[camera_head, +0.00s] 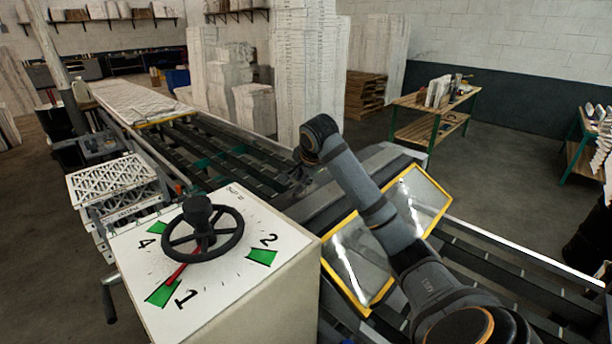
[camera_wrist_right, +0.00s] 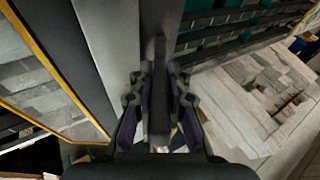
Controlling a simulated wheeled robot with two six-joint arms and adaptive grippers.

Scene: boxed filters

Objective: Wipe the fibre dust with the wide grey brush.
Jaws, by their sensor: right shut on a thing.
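My right gripper (camera_wrist_right: 158,80) shows in the right wrist view with its dark fingers closed on both sides of a narrow grey piece (camera_wrist_right: 159,105). This piece looks like the handle of the wide grey brush; its head and bristles cannot be made out. In the head view my right arm rises from the lower right and bends over beside the machine, with its gripper mostly hidden in the dark area there. I cannot make out fibre dust for certain in either view. My left gripper is not in view.
A cabinet with a black handwheel (camera_head: 203,229) on a numbered dial stands in front. Yellow-framed clear panels (camera_head: 352,262) lie behind my right arm. A slatted conveyor (camera_head: 225,150) runs to the back left. White stacks (camera_head: 305,70) stand behind, and a wooden bench (camera_head: 432,112) stands right.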

